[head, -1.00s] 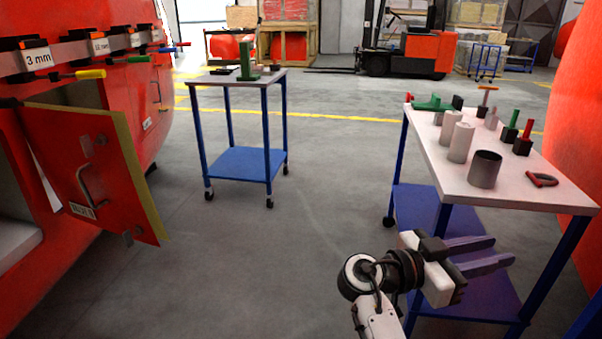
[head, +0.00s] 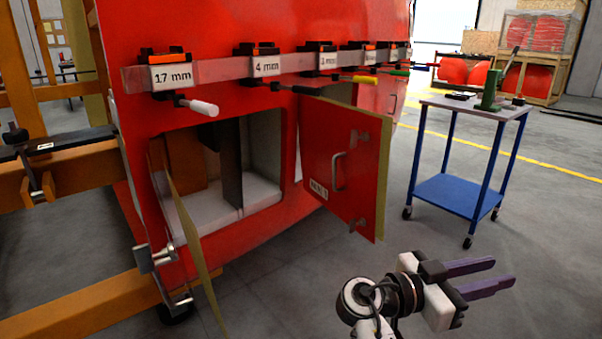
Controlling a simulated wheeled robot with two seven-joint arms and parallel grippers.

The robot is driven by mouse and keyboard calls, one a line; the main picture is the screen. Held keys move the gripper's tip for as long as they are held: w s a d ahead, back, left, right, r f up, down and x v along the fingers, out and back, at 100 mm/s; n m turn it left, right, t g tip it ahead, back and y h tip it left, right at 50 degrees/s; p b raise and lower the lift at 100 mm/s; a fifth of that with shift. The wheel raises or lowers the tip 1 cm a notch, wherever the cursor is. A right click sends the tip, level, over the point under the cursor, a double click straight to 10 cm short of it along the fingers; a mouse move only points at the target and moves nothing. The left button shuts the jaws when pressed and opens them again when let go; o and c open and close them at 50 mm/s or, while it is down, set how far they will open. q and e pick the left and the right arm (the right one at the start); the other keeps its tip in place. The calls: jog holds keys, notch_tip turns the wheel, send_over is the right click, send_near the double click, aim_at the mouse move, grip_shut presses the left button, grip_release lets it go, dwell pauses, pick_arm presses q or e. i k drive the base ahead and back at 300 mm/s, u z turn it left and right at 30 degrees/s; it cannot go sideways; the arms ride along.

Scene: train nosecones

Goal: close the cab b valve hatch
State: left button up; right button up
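A red nosecone (head: 225,45) fills the left and middle of the head view. A red hatch door (head: 345,160) with a metal handle and a yellowish edge stands swung open from it; the small label on the door is too small to read. A second hatch door (head: 185,225), seen nearly edge-on, stands open at the left of a compartment (head: 255,195). I cannot tell which door is the cab b valve hatch. My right gripper (head: 503,273) is open and empty, low over the floor, to the right of the red door and apart from it. My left gripper is not in view.
A rail (head: 225,72) with labelled clamps and coloured handles runs across the nosecone above the openings. A blue wheeled cart (head: 470,110) with a green tool stands at the right. An orange frame (head: 60,180) is at the left. The floor in front is clear.

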aim_at(351, 183)
jog(key=u, duration=0.65)
jog(key=i, duration=1)
